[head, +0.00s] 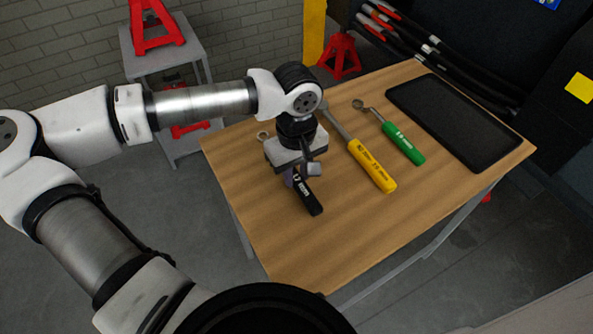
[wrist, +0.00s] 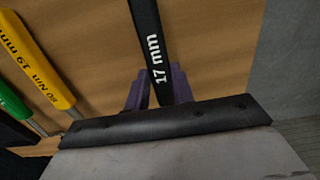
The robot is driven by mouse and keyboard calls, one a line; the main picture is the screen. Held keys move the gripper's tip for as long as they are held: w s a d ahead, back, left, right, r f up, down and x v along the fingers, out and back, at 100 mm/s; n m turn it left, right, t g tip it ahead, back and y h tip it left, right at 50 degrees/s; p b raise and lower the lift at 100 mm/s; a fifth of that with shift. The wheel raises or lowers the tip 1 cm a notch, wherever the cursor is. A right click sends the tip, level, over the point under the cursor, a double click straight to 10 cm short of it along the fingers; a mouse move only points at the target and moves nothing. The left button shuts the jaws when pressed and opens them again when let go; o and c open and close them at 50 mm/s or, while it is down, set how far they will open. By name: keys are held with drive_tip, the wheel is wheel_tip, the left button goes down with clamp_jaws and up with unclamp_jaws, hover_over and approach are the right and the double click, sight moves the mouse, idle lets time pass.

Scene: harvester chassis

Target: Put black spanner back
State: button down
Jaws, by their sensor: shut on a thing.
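The black spanner, marked 17 mm, (head: 308,197) is at the left part of the wooden table (head: 375,235), its black handle pointing toward the table's front edge. Its ring end shows left of my gripper in the head view. In the wrist view the black handle (wrist: 149,35) runs up from between the purple fingertips. My gripper (head: 290,178) is shut on the spanner's handle; its fingers also show in the wrist view (wrist: 157,90). The gripper body hides the spanner's middle. I cannot tell whether the spanner touches the table or is slightly above it.
A yellow-handled spanner (head: 372,165) and a green-handled spanner (head: 403,144) lie to the right on the table. A black tray (head: 455,122) is at the table's right end. Red jack stands and a grey cart (head: 195,55) stand behind. The table's front is clear.

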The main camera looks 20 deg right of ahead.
drive_tip(key=shift+f, duration=0.2)
drive_tip(key=c, duration=1.1)
unclamp_jaws()
wheel_tip(320, 180, up, 14)
drive_tip(key=shift+f+b, duration=0.1)
drive_tip(key=shift+b, duration=0.35)
